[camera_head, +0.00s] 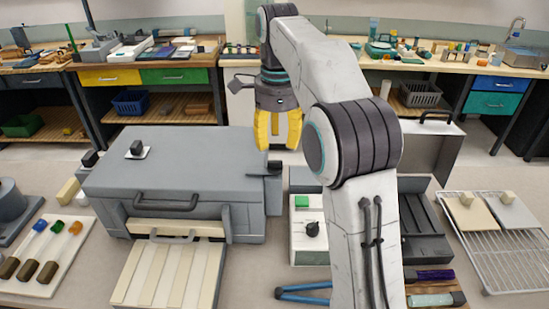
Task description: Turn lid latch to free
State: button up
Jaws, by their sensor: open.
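A large grey box (185,172) with a closed lid and a dark front handle (166,203) stands on the bench at centre left. A small dark knob (136,147) on a white plate sits on top of the lid. A dark block (273,168) sits at the box's right edge. I cannot tell which of these is the lid latch, nor how it is turned. My gripper (279,143), with yellow fingers, is open and empty. It points down and appears above and behind the box's right edge, apart from it.
A white panel (311,254) with a green button and black knob stands right of the box, partly behind my arm. A slatted rack (170,274) lies in front. Coloured-tipped tools (42,252) lie on a board at left. A wire rack (510,242) stands at right.

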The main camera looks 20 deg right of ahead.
aim_at(275, 162)
jog(key=shift+w+f+m, duration=0.2)
jog(key=shift+w+m, duration=0.3)
jog(key=shift+w, duration=0.1)
jog(key=shift+f, duration=0.3)
jog(key=shift+f+b, duration=1.1)
jog(key=shift+f, duration=2.25)
grip_shut()
